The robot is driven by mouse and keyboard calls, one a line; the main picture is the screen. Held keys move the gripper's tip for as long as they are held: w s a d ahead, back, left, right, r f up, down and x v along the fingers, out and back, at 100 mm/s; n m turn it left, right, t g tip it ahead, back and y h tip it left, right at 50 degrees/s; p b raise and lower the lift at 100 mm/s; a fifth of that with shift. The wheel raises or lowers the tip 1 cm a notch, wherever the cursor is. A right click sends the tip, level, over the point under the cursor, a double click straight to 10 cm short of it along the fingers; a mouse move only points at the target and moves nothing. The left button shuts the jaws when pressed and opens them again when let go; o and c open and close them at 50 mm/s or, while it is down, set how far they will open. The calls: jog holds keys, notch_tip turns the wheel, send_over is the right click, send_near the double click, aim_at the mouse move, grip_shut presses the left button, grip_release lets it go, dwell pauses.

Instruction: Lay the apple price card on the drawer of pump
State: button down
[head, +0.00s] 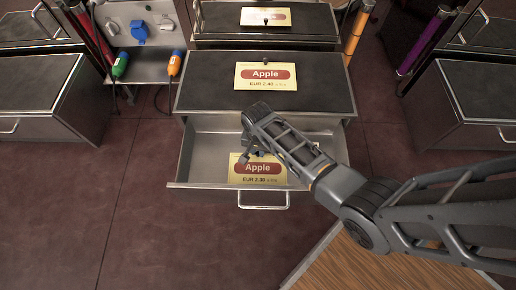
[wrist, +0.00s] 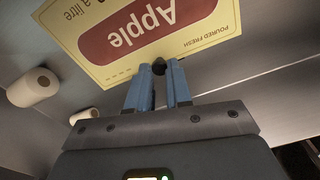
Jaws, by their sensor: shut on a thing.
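A yellow apple price card (head: 258,180) with a red label and "EUR 2.30" shows at the open drawer (head: 205,150) of the middle pump. In the wrist view the card (wrist: 200,35) fills the top, with a small dark knob (wrist: 159,67) at its edge. My gripper (wrist: 158,82) is shut on the card at this knob. In the head view my gripper (head: 250,155) is over the drawer, at the card's upper left. I cannot tell whether the card touches the drawer floor. My arm hides part of the drawer's right side.
Another apple card (head: 266,84), "EUR 2.40", lies on the dark top above the drawer. A further card (head: 265,17) lies higher up. White rolls (wrist: 33,87) show in the wrist view. Neighbouring drawer units (head: 45,100) stand on both sides. The floor in front is clear at left.

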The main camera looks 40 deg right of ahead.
jog(key=shift+f, duration=0.15)
jog(key=c, duration=1)
grip_release()
jog(key=shift+o, duration=0.2)
notch_tip(320, 180, up, 8)
jog(key=p, duration=0.4)
jog(key=shift+a, duration=0.15)
jog(key=shift+s+p, duration=0.1)
jog(key=shift+p, duration=0.25)
